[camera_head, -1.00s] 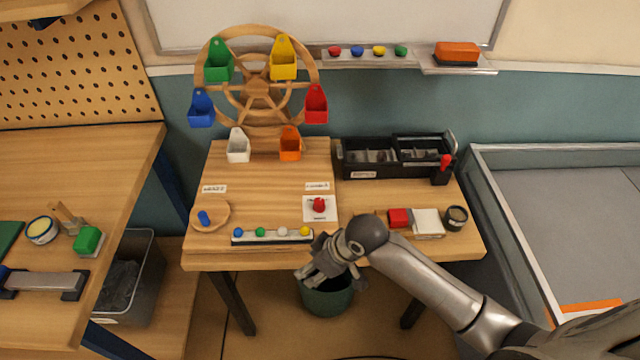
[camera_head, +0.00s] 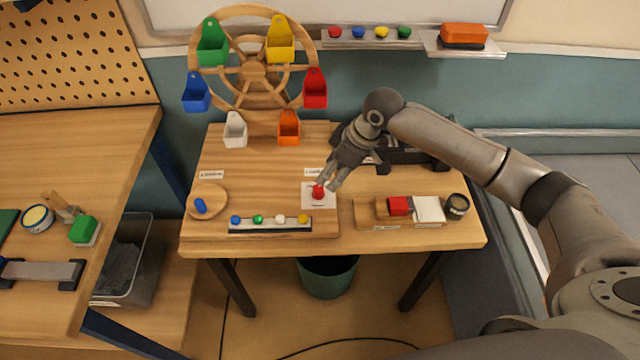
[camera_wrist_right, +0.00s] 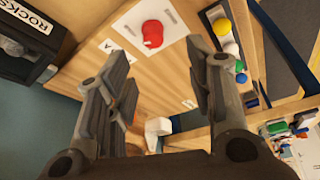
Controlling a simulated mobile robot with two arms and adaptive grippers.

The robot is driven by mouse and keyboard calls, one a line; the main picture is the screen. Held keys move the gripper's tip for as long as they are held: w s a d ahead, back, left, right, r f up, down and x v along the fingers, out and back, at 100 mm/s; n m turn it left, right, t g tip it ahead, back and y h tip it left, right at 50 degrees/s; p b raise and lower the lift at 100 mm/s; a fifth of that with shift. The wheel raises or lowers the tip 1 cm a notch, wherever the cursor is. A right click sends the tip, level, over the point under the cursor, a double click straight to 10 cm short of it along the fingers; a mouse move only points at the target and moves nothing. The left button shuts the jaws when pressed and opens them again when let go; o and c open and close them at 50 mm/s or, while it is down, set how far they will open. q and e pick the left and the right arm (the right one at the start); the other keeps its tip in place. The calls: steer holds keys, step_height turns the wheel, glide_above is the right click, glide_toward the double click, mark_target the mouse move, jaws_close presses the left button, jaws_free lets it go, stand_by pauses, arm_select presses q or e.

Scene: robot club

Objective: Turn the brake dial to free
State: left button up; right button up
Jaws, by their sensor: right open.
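A wooden disc (camera_head: 217,192) with a blue peg (camera_head: 200,206) lies at the board's left. My left gripper is not in view.
A wooden wheel (camera_head: 252,72) with several coloured buckets stands at the back. A strip of coloured buttons (camera_head: 268,227) lies before the knob. A black organizer (camera_head: 405,154), partly behind my arm, stands at the back right. A wooden tray (camera_head: 366,216) and a dark jar (camera_head: 457,206) are front right.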

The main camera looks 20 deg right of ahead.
mark_target(319, 188)
steer(key=x, duration=0.6)
steer(key=p+x, duration=0.1)
steer(key=x, duration=0.3)
steer(key=shift+w+d, duration=0.35)
steer(key=shift+w, duration=0.05)
steer(key=c, duration=1)
steer(key=shift+f, duration=0.1)
